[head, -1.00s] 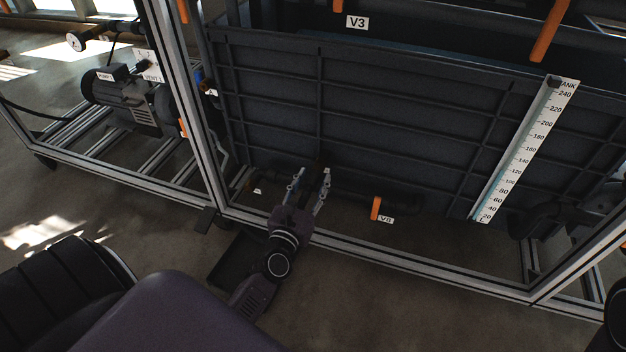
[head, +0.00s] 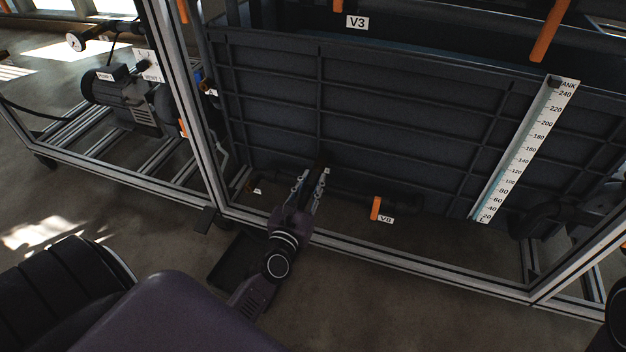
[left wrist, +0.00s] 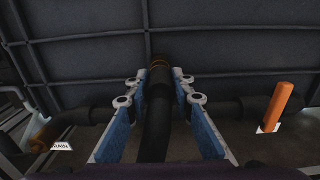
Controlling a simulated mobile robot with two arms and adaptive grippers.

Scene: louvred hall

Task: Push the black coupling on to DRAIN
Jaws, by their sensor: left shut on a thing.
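My left gripper (head: 312,182) is low at the tank's front, over the frame's bottom rail. In the left wrist view its blue-padded fingers (left wrist: 160,82) are shut on the black coupling (left wrist: 159,88), one on each side. A black hose (left wrist: 158,125) runs from the coupling back toward me. A brownish ring (left wrist: 159,62) shows at the coupling's far end, close to the tank wall; whether it is seated there I cannot tell. A small white label (left wrist: 62,146) is too small to read; I cannot make out the word DRAIN. My right gripper is not in view.
The ribbed dark tank (head: 400,110) stands just beyond the gripper. An orange valve handle (head: 376,207) marked V8 is to the right. The metal bottom rail (head: 400,259) crosses beneath the arm. A pump (head: 125,90) stands at left. Dark pipes flank the coupling.

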